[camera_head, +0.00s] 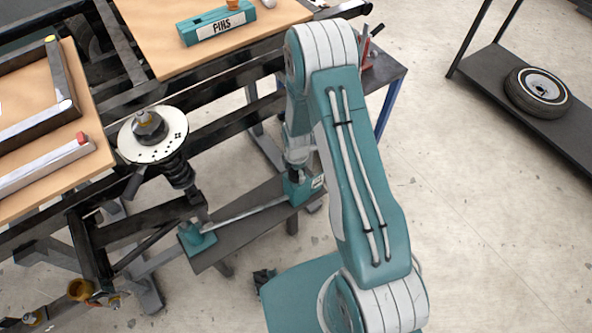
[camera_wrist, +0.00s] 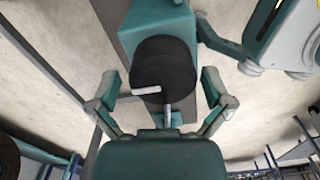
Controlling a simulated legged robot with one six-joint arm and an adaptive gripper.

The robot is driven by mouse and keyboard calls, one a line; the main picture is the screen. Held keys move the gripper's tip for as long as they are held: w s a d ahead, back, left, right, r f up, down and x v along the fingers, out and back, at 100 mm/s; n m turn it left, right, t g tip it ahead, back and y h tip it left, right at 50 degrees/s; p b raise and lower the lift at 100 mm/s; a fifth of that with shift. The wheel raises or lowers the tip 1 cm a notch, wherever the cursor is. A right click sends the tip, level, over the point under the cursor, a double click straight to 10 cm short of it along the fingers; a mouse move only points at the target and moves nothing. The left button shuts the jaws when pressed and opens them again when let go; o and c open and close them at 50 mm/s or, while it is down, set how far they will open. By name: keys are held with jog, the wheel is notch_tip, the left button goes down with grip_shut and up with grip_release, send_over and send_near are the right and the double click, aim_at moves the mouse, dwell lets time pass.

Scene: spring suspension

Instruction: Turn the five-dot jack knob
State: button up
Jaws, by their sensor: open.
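A black round knob (camera_wrist: 168,60) sits on a teal housing (camera_wrist: 125,25) in the wrist view. A white bar lies across its lower left side and another pale upright bar shows below it. I cannot make out any dots. My gripper (camera_wrist: 160,82) is open, with one finger on each side of the knob and visible gaps to both. In the head view a teal jack block (camera_head: 303,187) stands under my wrist, which hides part of it. A thin rod links it to a second teal block (camera_head: 197,238).
A spring strut with a white dotted disc (camera_head: 145,152) stands left of the jack. A wooden bench with a teal PINS box (camera_head: 215,24) is at the back. A wheel (camera_head: 538,92) lies on a dark shelf at right. The floor between is clear.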

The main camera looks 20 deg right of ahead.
notch_tip(320, 180, up, 12)
dwell(0.6)
dwell(0.4)
jog(key=s+r+m+t, duration=0.1)
jog(key=s+r+m, duration=0.25)
jog(key=r, duration=0.65)
jog(key=s+r+m+t, duration=0.2)
jog(key=r+m, duration=0.3)
jog(key=r, duration=0.5)
jog(key=s+r+m+t, duration=0.2)
jog(key=s+r+m, duration=0.9)
jog(key=s, duration=0.4)
jog(key=shift+s+r+t, duration=0.25)
jog(key=shift+r+t, duration=0.05)
jog(key=shift+r, duration=0.25)
